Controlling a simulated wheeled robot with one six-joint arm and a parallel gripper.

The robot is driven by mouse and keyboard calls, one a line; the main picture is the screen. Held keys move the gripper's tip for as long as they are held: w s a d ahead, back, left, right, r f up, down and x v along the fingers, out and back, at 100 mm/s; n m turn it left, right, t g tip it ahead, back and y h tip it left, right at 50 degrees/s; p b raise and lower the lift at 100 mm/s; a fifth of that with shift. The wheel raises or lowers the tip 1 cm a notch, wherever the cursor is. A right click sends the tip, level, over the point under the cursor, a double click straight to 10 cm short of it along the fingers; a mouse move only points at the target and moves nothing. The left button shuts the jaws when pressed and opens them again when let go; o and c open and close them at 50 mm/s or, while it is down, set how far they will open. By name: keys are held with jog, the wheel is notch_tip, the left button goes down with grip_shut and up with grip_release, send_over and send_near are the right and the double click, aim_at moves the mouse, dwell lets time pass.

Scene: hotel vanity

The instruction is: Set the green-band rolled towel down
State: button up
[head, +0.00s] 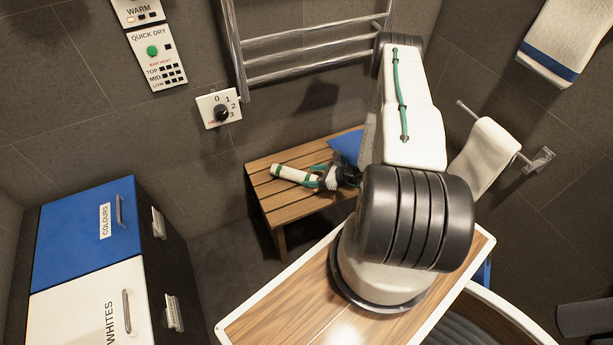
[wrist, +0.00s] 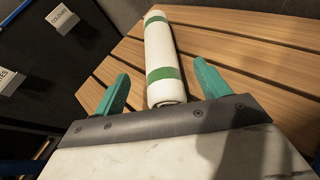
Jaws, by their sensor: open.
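The green-band rolled towel (wrist: 160,58) is white with green bands and lies on a slatted wooden bench (head: 265,169). In the wrist view it lies lengthwise between my gripper's two green fingers (wrist: 160,95), with a gap on either side. My gripper is open, and its fingers do not touch the roll. In the head view the towel (head: 292,175) shows on the bench's left part, with my gripper (head: 318,178) at its right end. My wrist hides part of that end.
A blue item (head: 347,146) lies on the bench behind my arm. A towel rail (head: 310,65) and a knob panel (head: 219,108) are on the wall above. Blue and white laundry bins (head: 80,228) stand at left. A white towel (head: 484,158) hangs at right.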

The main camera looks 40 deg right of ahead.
jog(key=v, duration=0.8)
jog(key=shift+s+d+r, duration=0.15)
jog(key=shift+r, duration=0.1)
jog(key=w+a+r+n+g+y, duration=0.1)
jog(key=w+a+r+n+g, duration=0.2)
jog(key=r, duration=0.6)
jog(key=w+a+r+n+g+y, duration=0.1)
jog(key=w+a+r+n+y, duration=0.1)
jog(key=r+n, duration=0.5)
jog(key=w+a+r+n+g+y, duration=0.1)
jog(key=w+a+r+n+g, duration=0.15)
jog(key=r, duration=0.75)
jog(key=s+a+r+n+g, duration=0.1)
jog(key=a+r+n+g, duration=0.3)
jog(key=a+r, duration=0.6)
jog(key=s+a+r+n+g+h, duration=0.1)
jog(key=s+a+r+n+h, duration=0.3)
jog(key=r, duration=0.3)
jog(key=s+a+r+n+g+h, duration=0.1)
jog(key=s+a+r+n, duration=0.3)
jog(key=s+r, duration=0.25)
jog(key=s+a+r+n+t+h, duration=0.1)
jog(key=s+r+n+h, duration=0.5)
jog(key=s, duration=0.7)
jog(key=shift+s+r+n+t, duration=0.2)
jog(key=shift+r+n+t, duration=0.35)
jog(key=shift+r+t, duration=0.15)
